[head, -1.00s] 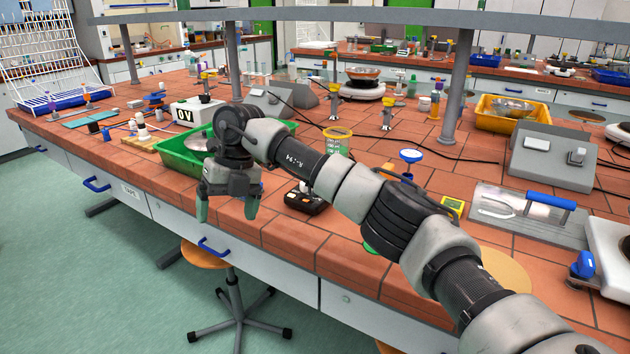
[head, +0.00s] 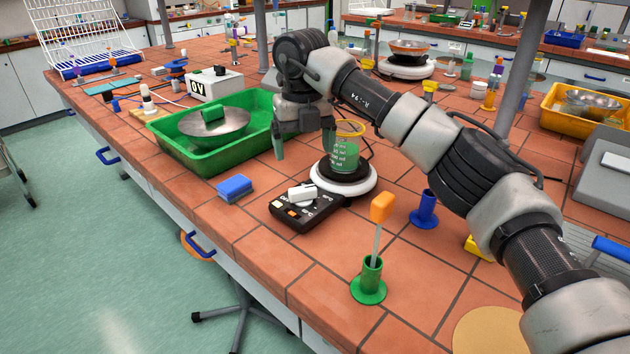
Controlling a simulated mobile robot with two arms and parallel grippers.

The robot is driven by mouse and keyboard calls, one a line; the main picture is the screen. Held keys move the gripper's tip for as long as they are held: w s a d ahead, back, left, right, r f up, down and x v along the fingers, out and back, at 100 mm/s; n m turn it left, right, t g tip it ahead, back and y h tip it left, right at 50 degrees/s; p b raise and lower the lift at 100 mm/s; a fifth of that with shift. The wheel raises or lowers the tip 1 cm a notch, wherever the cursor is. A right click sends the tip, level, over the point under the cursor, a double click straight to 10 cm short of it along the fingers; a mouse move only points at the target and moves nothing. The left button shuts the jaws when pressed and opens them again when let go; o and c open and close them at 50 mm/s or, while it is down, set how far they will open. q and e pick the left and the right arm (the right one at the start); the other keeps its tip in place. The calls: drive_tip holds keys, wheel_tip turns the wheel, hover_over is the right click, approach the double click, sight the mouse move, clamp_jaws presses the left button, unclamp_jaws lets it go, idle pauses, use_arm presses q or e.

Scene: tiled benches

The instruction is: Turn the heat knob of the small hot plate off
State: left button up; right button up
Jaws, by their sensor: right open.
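The small hot plate (head: 362,187) has a round white base and a dark top, and stands near the middle of the bench. A beaker with green liquid (head: 344,157) and a yellow rim stands on it. In front is its black control box (head: 291,215) with a pale knob (head: 302,192) on top and small orange and white parts. I cannot tell the knob's setting. My right gripper (head: 304,148) is open and empty, fingers pointing down, above and behind the control box and left of the beaker. It is apart from the knob. My left gripper is not in view.
A green tray (head: 175,157) with a metal bowl lies left. A blue sponge-like block (head: 234,188) is left of the control box. A green holder (head: 369,282) with an orange-handled tool stands in front right, and a blue holder (head: 424,210) to the right. Another hot plate (head: 405,69) stands behind.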

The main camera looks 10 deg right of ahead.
sight(302, 188)
drive_tip(key=f, duration=1)
drive_tip(key=shift+s+a, duration=0.15)
drive_tip(key=shift+a, duration=0.1)
drive_tip(key=shift+r, duration=0.1)
drive_tip(key=c, duration=0.9)
drive_tip(key=shift+n, duration=0.5)
drive_tip(key=n+p, duration=0.1)
drive_tip(key=n, duration=0.3)
drive_tip(key=shift+r+n, duration=0.1)
drive_tip(key=shift+n, duration=0.2)
drive_tip(key=n, duration=0.6)
drive_tip(key=shift+n, duration=0.3)
drive_tip(key=n, duration=1.1)
drive_tip(key=shift+n, duration=0.4)
